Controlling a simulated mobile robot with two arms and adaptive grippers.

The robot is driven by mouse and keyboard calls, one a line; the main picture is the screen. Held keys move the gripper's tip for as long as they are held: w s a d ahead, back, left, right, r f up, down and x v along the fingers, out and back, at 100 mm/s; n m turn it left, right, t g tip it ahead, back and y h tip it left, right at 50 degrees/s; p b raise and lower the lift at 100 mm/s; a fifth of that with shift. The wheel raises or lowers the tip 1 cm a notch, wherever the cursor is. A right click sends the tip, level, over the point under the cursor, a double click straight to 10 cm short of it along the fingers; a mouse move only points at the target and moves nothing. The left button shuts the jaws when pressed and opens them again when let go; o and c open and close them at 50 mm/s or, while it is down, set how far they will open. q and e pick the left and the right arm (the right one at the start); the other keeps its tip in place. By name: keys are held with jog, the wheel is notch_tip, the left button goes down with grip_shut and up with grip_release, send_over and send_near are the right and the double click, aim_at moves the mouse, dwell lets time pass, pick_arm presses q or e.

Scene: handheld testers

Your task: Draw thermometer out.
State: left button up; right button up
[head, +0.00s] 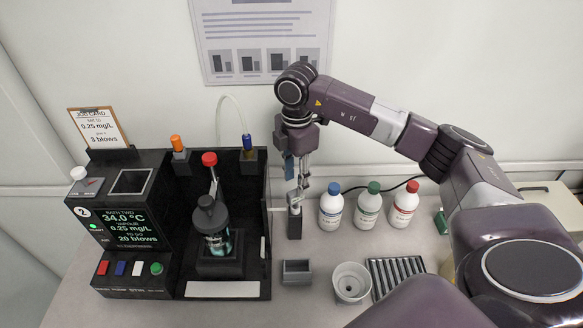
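A slim probe with a red cap (209,159) stands upright in the dark-lidded flask (215,240) inside the black tester (225,285). It may be the thermometer; no label shows. My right gripper (296,200) points down just right of the tester, over a narrow dark post (295,225), apart from the red-capped probe. Its fingers look close together, but their small size and the arm's angle hide whether they hold anything. A blue piece shows beside the gripper; I cannot tell whether it is part of it. My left gripper is not in view.
Orange-capped (177,142) and blue-capped (247,142) items stand at the tester's back. Bottles with blue (332,208), green (367,208) and red (403,207) caps stand right of the post. A small grey box (297,279), a round cup (351,291) and a ribbed rack (399,276) lie in front.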

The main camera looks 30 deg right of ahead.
aim_at(295, 191)
jog(key=shift+s+f+p, duration=0.2)
jog(key=shift+f, duration=0.45)
jog(key=shift+s+f+p, duration=0.15)
jog(key=shift+f, duration=0.45)
jog(key=shift+w+f, duration=0.25)
jog(key=shift+f, duration=0.9)
jog(key=shift+w+f+p, duration=0.1)
jog(key=shift+f+p, duration=0.2)
jog(key=shift+f, duration=0.15)
grip_shut()
jog(key=c, duration=0.6)
grip_release()
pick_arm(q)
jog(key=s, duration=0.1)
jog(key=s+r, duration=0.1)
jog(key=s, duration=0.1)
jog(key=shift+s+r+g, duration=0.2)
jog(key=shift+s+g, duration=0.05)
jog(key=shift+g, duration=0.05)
pick_arm(e)
grip_shut()
